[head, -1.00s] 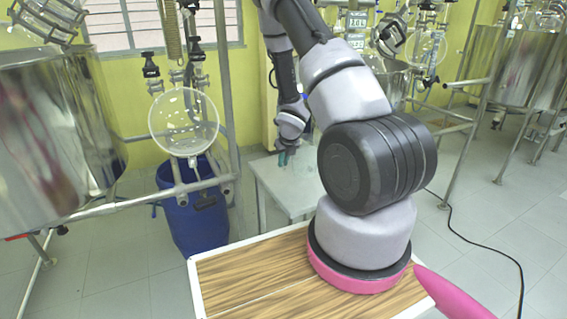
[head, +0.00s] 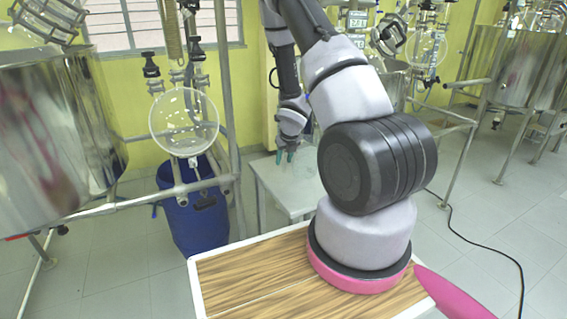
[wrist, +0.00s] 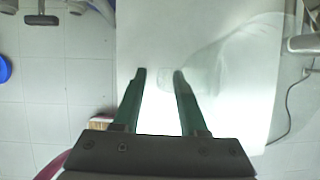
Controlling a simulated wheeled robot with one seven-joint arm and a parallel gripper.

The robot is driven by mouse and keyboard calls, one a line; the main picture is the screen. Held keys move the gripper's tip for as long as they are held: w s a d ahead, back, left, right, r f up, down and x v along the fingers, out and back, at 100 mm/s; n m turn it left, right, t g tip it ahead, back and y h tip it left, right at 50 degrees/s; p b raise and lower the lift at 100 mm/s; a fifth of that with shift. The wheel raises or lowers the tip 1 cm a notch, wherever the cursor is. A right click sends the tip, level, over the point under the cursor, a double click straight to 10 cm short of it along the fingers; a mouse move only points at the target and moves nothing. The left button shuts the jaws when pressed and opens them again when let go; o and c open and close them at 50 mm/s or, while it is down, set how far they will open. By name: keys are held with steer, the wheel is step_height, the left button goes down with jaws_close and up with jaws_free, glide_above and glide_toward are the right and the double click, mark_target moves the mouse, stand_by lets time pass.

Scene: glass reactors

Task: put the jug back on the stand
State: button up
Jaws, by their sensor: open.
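A clear glass jug (wrist: 238,62) shows faintly in the wrist view, over the pale top of a small table (wrist: 140,30). Its see-through outline runs from near the fingertips toward the upper right. A faint loop, perhaps its handle, lies by the right finger. My gripper (wrist: 159,73) is open, with two green fingers apart; I cannot tell whether either touches the jug. In the head view my gripper (head: 286,156) points down over the small grey table (head: 275,182). The jug is hard to make out there, and I cannot pick out a separate stand.
A blue barrel (head: 197,222) and a round glass flask (head: 184,122) on a metal frame stand left of the table. Steel vessels (head: 50,130) stand on both sides. A black cable (head: 485,245) crosses the floor at right.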

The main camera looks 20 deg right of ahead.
steer(key=s+r+m+t+h, duration=0.1)
steer(key=s+r+m, duration=0.2)
steer(key=r+m, duration=0.55)
steer(key=s+a+r+m, duration=0.1)
steer(key=s+r+m, duration=0.3)
steer(key=r, duration=0.8)
steer(key=s+r+m+t+h, duration=0.1)
steer(key=s+r+m, duration=0.2)
steer(key=r+m, duration=0.55)
steer(key=s+a+r+m+y, duration=0.2)
steer(key=s+a+r+m, duration=0.4)
steer(key=s+m, duration=0.3)
steer(key=s+a+r+m+y, duration=0.2)
steer(key=s+a+r+m, duration=0.4)
steer(key=s+m, duration=0.3)
steer(key=shift+r+m, duration=0.6)
steer(key=shift+r, duration=0.3)
